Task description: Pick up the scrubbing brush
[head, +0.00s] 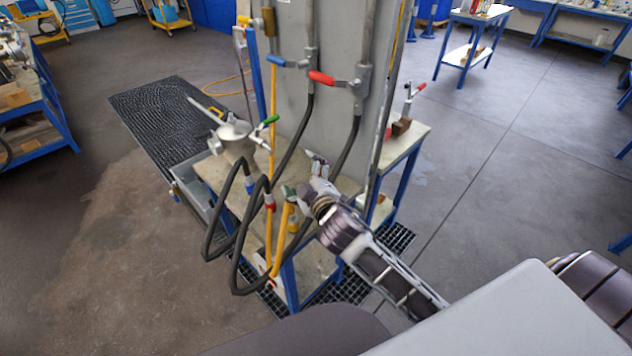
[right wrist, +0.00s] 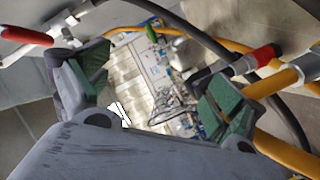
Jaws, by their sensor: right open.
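I cannot make out the scrubbing brush for certain in either view. My right gripper (head: 304,178) is over the front part of the workbench, beside the hoses and the grey panel. In the right wrist view its two green-padded fingers (right wrist: 163,92) are spread apart, with nothing held between them. A small white piece (right wrist: 120,113) shows near the left finger; I cannot tell what it is. A brown block (head: 402,127) sits on the side shelf right of the panel; I cannot tell whether it is a brush. My left gripper is not in view.
Black hoses (head: 237,232) and yellow hoses (head: 283,236) loop close by the gripper. Valves with a red handle (head: 322,78) and a blue handle (head: 275,60) stick out from the grey panel (head: 336,130).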

